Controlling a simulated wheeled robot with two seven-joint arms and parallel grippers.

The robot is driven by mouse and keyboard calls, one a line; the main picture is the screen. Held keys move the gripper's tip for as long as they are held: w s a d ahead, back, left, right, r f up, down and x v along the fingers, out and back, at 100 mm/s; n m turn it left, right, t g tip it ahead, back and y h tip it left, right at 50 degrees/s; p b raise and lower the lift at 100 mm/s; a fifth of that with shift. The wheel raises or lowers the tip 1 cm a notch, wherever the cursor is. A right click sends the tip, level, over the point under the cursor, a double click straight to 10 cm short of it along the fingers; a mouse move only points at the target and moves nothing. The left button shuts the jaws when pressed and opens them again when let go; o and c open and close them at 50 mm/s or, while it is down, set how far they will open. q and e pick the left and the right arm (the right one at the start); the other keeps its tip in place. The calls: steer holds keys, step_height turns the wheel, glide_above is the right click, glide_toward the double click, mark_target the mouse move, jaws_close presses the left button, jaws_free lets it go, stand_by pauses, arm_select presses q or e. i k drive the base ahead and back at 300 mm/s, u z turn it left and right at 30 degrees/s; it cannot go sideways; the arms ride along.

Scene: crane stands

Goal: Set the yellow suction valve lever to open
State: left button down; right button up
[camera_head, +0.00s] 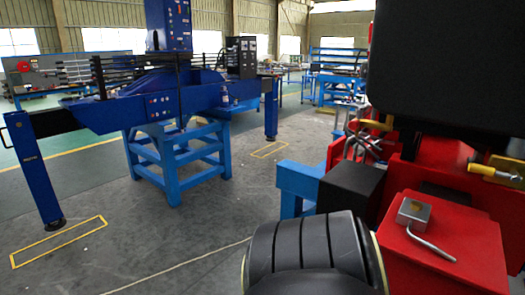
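Two yellow handle-like parts show on the red machine at the right. One yellow part (375,124) sticks out to the left above several grey hoses or pipes. Neither of my grippers is in view.
A red box (450,268) carries a metal block with a bent grey lever (430,243). A large black block (450,65) fills the upper right. A ribbed black round body (310,255) stands in front. A blue crane stand (170,165) is at left. Grey floor between is clear.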

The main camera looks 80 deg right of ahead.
mark_target(513, 176)
steer(key=i, duration=0.35)
steer(key=z, duration=2.45)
steer(key=i, duration=2.35)
steer(key=z, duration=1.05)
